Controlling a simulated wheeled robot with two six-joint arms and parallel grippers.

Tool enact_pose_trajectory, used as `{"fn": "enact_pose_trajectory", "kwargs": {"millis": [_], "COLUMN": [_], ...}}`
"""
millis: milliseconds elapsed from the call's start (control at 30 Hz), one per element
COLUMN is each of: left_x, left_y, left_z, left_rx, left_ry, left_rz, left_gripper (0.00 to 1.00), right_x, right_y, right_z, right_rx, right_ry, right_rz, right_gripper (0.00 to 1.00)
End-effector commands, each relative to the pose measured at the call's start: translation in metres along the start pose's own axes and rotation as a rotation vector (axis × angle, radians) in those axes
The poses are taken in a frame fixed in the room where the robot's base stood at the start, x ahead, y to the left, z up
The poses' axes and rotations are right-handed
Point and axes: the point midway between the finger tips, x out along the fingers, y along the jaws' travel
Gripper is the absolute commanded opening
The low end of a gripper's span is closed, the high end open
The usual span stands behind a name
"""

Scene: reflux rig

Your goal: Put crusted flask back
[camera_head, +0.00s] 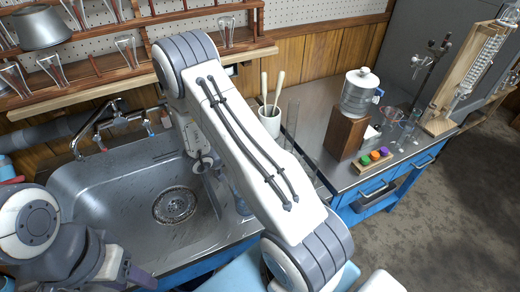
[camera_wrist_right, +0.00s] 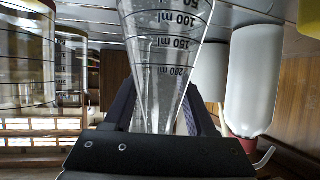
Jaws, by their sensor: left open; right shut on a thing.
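In the right wrist view, a clear conical flask (camera_wrist_right: 165,60) with dark ml markings stands between the fingers of my right gripper (camera_wrist_right: 160,118). The gripper is shut on its narrow part. Pale specks show on the glass, but I cannot tell if they are crust. In the head view my right arm crosses the middle and hides most of its gripper and the flask. My left gripper (camera_head: 128,275) is open and empty at the lower left, by the sink's front edge. Several conical glass vessels, such as one (camera_head: 126,47), stand on the wooden shelf (camera_head: 95,72).
A steel sink (camera_head: 132,178) with a tap (camera_head: 95,128) lies under the shelf. On the right bench are a white cup with pestles (camera_head: 269,122), a tall glass cylinder (camera_head: 292,120), a wooden block (camera_head: 345,132) bearing a jar (camera_head: 358,92), and coloured stoppers (camera_head: 374,156).

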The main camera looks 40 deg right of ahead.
Motion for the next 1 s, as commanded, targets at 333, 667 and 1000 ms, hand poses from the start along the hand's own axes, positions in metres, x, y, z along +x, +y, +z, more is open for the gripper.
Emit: {"fn": "enact_pose_trajectory", "kwargs": {"millis": [333, 667, 1000], "left_x": [0.001, -0.001, -0.002], "left_y": [0.000, 0.000, 0.000], "left_z": [0.000, 0.000, 0.000], "left_rx": [0.000, 0.000, 0.000], "left_ry": [0.000, 0.000, 0.000], "left_rz": [0.000, 0.000, 0.000], "left_gripper": [0.53, 0.53, 0.53], "right_x": [0.001, -0.021, -0.092], "right_y": [0.000, -0.001, -0.001], "right_z": [0.001, -0.001, -0.001], "right_rx": [0.000, 0.000, 0.000], "right_ry": [0.000, 0.001, -0.001], "right_rz": [0.000, -0.005, -0.006], "right_gripper": [0.87, 0.87, 0.87]}}
